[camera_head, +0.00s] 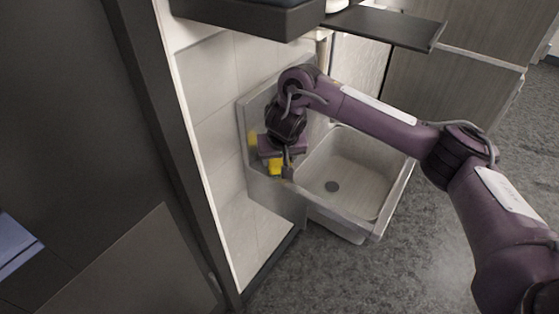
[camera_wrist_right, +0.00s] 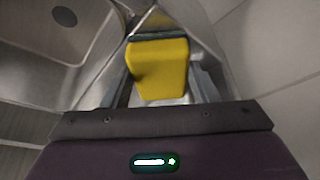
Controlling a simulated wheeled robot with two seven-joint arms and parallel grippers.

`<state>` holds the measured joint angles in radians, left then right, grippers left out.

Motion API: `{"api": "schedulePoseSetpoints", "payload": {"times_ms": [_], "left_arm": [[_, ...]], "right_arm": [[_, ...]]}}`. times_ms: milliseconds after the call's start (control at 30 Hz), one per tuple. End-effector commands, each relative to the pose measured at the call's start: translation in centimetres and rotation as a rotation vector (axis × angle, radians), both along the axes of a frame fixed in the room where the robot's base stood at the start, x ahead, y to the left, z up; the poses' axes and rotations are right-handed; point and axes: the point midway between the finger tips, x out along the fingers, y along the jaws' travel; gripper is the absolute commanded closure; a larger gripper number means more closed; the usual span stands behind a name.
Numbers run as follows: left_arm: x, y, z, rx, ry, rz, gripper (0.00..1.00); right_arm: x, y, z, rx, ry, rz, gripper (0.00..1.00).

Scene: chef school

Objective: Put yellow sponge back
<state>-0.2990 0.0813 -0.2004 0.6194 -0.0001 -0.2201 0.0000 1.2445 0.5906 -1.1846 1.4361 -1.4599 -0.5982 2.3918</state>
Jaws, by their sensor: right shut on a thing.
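The yellow sponge (camera_wrist_right: 159,70) fills the middle of the right wrist view, between the two fingers of my right gripper. It has a dark layer along its far edge. In the head view the sponge (camera_head: 275,167) shows small and partly hidden below my right gripper (camera_head: 278,168). The gripper is shut on it and points down at the left side of the metal sink (camera_head: 385,212), beside the back panel. I cannot tell whether the sponge touches the sink's rim. My left gripper is not in view.
The sink basin is empty, with a dark drain (camera_head: 332,186). A tiled wall (camera_head: 215,130) stands close on the left. A dark shelf (camera_head: 385,27) hangs above and behind the sink. Grey floor (camera_head: 375,275) is open in front.

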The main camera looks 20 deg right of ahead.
Motion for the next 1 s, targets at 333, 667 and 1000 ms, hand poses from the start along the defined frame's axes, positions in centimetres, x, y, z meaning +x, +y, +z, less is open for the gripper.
{"api": "schedulePoseSetpoints", "payload": {"times_ms": [333, 667, 1000], "left_arm": [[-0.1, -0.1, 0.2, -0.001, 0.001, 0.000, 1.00], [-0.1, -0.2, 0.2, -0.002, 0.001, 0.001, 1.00], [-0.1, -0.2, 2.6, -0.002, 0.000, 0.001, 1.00]], "right_arm": [[0.0, 0.0, -0.1, 0.000, 0.000, 0.001, 0.44], [0.0, 0.0, -0.1, 0.000, -0.001, 0.000, 0.25], [-0.9, 0.1, 3.6, -0.002, -0.005, 0.003, 0.25]]}}
